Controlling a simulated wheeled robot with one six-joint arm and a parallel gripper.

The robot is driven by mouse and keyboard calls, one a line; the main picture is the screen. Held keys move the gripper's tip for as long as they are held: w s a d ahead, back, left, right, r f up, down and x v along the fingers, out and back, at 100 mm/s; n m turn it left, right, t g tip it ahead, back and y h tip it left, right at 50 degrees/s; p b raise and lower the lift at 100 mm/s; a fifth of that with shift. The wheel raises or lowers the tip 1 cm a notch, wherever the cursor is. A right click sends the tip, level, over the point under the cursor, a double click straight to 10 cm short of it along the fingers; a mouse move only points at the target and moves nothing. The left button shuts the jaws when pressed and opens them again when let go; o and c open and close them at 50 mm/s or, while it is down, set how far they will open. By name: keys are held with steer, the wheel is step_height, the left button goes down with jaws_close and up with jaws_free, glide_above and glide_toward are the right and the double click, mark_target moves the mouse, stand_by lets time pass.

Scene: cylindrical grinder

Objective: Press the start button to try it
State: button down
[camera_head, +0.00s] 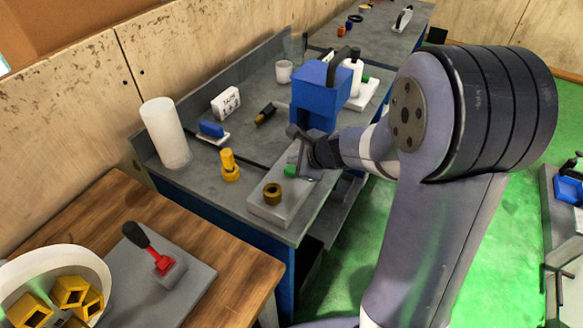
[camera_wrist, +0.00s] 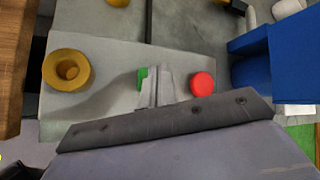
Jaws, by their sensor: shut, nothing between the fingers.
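The grey control plate (camera_head: 262,209) lies on the near end of the grey bench and also fills the middle of the wrist view (camera_wrist: 105,60). It carries a green button (camera_wrist: 142,76) and a red button (camera_wrist: 203,85). The green button shows beside my fingertips, partly hidden by them; a bit of green also shows in the head view (camera_head: 290,170). The red button is to the right of my fingers. My gripper (camera_wrist: 160,78) is shut and empty, low over the plate next to the green button. I cannot tell whether it touches the button.
A brass ring (camera_wrist: 66,70) sits on the plate's left part. A blue machine (camera_head: 320,92) stands just behind my gripper. A yellow part (camera_head: 229,166) and a white cylinder (camera_head: 165,133) stand to the left. A red-based lever (camera_head: 163,264) is on the wooden table.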

steer(key=shift+f+b, duration=0.3)
steer(key=shift+f, duration=0.05)
steer(key=shift+f+b, duration=0.6)
stand_by(0.7)
steer(key=shift+r, duration=0.15)
steer(key=shift+r+p, duration=0.85)
step_height(320, 180, up, 5)
steer(key=p, duration=0.4)
steer(key=shift+r+p, duration=0.15)
steer(key=shift+p, duration=0.2)
stand_by(0.5)
